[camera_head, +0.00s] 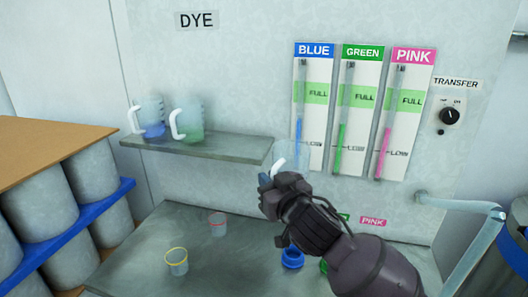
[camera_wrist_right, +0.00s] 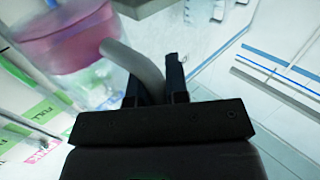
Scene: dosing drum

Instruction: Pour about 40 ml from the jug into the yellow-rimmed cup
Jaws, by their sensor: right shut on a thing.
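My right gripper (camera_head: 267,182) is shut on the pale handle of a clear jug (camera_head: 291,152), held up in front of the gauge panel. In the right wrist view the handle (camera_wrist_right: 143,68) lies between the fingers, and the jug (camera_wrist_right: 68,38) shows pink contents. The yellow-rimmed cup (camera_head: 177,263) stands upright on the lower bench, below and left of the gripper and well apart from the jug. Any contents of the cup are too small to tell. My left gripper is in neither view.
A red-rimmed cup (camera_head: 218,226) stands near the yellow-rimmed one. Two jugs, with blue (camera_head: 149,118) and green (camera_head: 188,121) contents, stand on the shelf (camera_head: 235,148). A blue ring-shaped fitting (camera_head: 292,258) is beside my right arm.

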